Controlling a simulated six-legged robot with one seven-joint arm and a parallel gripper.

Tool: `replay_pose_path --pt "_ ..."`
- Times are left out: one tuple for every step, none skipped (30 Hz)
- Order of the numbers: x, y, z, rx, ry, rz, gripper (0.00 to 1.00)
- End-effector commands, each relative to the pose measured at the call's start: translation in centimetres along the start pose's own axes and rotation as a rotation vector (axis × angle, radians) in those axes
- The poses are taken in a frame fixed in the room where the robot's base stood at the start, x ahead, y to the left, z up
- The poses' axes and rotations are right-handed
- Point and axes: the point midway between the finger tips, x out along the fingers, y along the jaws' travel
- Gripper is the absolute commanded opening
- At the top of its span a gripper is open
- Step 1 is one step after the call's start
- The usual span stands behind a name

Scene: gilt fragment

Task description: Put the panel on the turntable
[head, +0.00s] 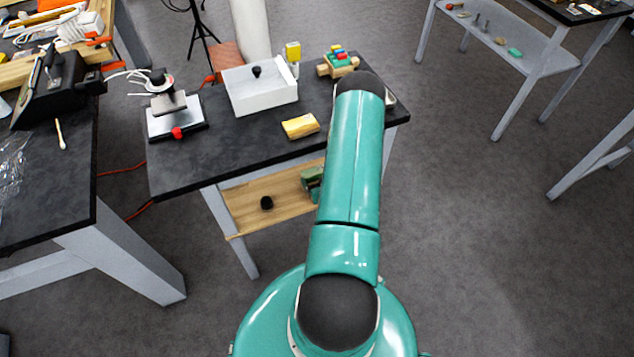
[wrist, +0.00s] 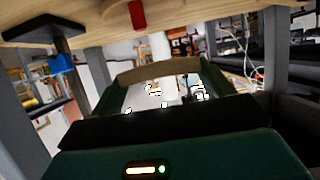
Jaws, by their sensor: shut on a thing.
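In the wrist view my gripper (wrist: 160,80) shows dark green fingers to the left and right. It is shut on a tan, bar-like thing that spans between them, which I take to be the panel (wrist: 158,72). Only its narrow edge shows. In the head view my teal arm reaches forward over the right end of the dark bench, and its far part is hidden behind the near link. I cannot pick out the turntable with certainty in either view.
The dark bench (head: 230,140) bears a white box (head: 262,97), a yellow block (head: 300,126) and a device on a metal plate (head: 175,118).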

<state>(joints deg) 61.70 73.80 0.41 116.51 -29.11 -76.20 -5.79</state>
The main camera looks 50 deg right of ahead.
Motion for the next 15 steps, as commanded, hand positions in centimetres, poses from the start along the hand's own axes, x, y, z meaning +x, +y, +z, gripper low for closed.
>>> replay_pose_path --pt "0.9 0.2 0.5 0.0 0.001 0.001 0.57" --pt "1.3 0.3 0.7 0.001 0.0 0.001 0.57" --pt "1.7 0.4 0.9 0.001 0.0 0.001 0.57" --pt "1.9 0.4 1.0 0.001 0.0 0.001 0.57" --pt "2.1 0.5 1.1 0.001 0.001 0.001 0.57" --pt "2.4 0.5 1.2 0.001 0.002 0.001 0.57" --pt "2.7 0.6 1.3 0.001 0.001 0.001 0.57" --pt "3.0 0.6 1.5 0.001 0.001 0.001 0.57" --pt "3.3 0.7 2.0 0.002 -0.001 0.001 0.57" --pt "3.4 0.6 2.5 0.002 -0.002 0.001 0.57" --pt "3.6 0.6 2.9 0.002 -0.002 0.001 0.57" --pt "3.8 0.6 3.4 0.002 -0.001 0.001 0.57" --pt "3.9 0.6 3.7 0.002 -0.001 0.0 0.57" --pt "4.1 0.6 4.0 0.001 -0.001 0.001 0.57" --pt "4.2 0.7 4.2 0.001 0.0 0.001 0.57"
